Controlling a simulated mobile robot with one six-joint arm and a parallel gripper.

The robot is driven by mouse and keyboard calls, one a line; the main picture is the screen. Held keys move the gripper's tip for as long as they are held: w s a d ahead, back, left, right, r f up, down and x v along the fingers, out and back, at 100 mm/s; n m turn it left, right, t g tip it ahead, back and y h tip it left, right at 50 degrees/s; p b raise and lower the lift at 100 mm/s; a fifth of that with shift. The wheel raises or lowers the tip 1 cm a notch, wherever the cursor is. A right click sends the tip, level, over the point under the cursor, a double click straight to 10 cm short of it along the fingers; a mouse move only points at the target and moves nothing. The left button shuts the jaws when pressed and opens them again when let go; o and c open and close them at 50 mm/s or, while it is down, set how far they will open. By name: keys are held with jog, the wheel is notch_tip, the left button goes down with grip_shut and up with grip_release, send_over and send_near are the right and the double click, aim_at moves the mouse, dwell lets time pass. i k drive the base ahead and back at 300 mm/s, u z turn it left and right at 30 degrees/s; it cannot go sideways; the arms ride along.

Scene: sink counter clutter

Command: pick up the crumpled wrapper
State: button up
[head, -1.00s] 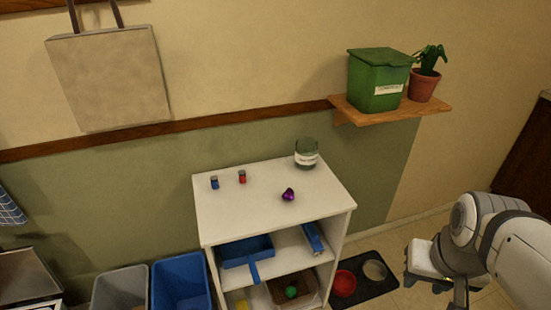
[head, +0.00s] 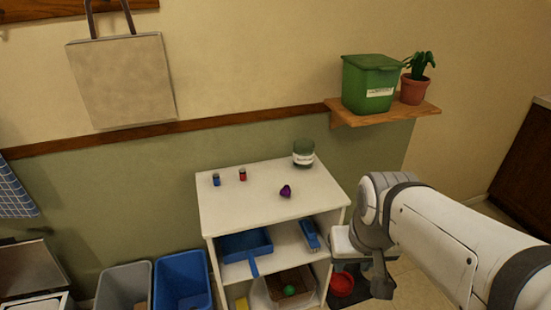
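The crumpled wrapper (head: 286,191) is a small shiny purple lump. It lies on the white top of the shelf unit (head: 240,213), toward the right of its middle. My arm comes in from the right edge of the head view. Its end, with my gripper, is to the right of the shelf unit and apart from the wrapper. The fingers are not clear, so I cannot tell whether they are open or shut.
A wall shelf (head: 385,116) holds a green bin (head: 371,84) and a potted plant (head: 416,90). Grey and blue bins (head: 183,280) stand left below.

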aim_at(286, 191)
jog(key=z, duration=0.05)
jog(key=i, duration=1)
jog(key=u, duration=0.05)
